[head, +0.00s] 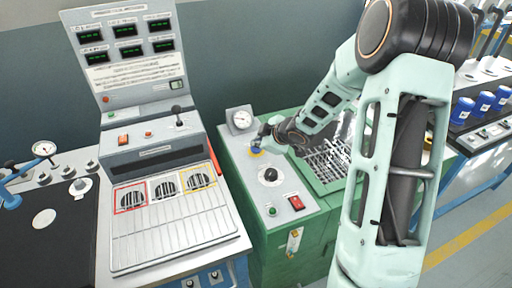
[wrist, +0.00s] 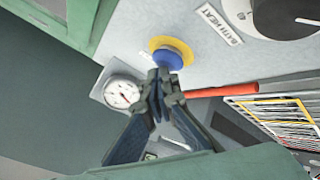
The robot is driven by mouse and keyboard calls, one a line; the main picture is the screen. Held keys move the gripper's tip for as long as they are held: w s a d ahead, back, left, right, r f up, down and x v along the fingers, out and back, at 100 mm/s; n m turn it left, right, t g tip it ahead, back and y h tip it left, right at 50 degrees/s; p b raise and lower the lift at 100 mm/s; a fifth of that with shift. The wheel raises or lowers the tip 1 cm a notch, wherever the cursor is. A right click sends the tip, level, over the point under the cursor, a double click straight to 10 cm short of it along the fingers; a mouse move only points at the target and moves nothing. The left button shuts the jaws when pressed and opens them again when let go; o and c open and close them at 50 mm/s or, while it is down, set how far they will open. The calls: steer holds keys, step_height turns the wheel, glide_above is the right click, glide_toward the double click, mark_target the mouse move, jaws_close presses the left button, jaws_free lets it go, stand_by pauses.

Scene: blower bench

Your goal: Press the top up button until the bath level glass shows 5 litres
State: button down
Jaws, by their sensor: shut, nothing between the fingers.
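The blue button with a yellow ring is on the grey top panel of the green bath cabinet (head: 229,163). In the wrist view the blue button (wrist: 174,53) sits just beyond my fingertips. In the head view its yellow ring (head: 255,151) shows beside my gripper (head: 262,140). My gripper is shut and empty, and in the wrist view its fingertips (wrist: 160,80) overlap the button's lower edge. I cannot tell whether they touch it. A narrow upright fitting, likely the level glass (head: 294,242), is on the cabinet's front; its reading is too small to make out.
A dial gauge (head: 241,119) stands behind the button. A black knob (head: 270,175), labelled BATH HEAT in the wrist view, a green button (head: 272,211) and a red switch (head: 296,202) lie nearer the front. A grey console (head: 175,225) stands left.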

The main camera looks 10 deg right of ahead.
mark_target(257, 149)
steer(key=shift+r, duration=0.1)
steer(key=shift+r+p, duration=0.7)
steer(key=shift+p, duration=0.2)
step_height(257, 149, up, 5)
steer(key=p, duration=0.5)
steer(key=shift+r, duration=0.1)
steer(key=shift+a, duration=0.15)
stand_by(1.7)
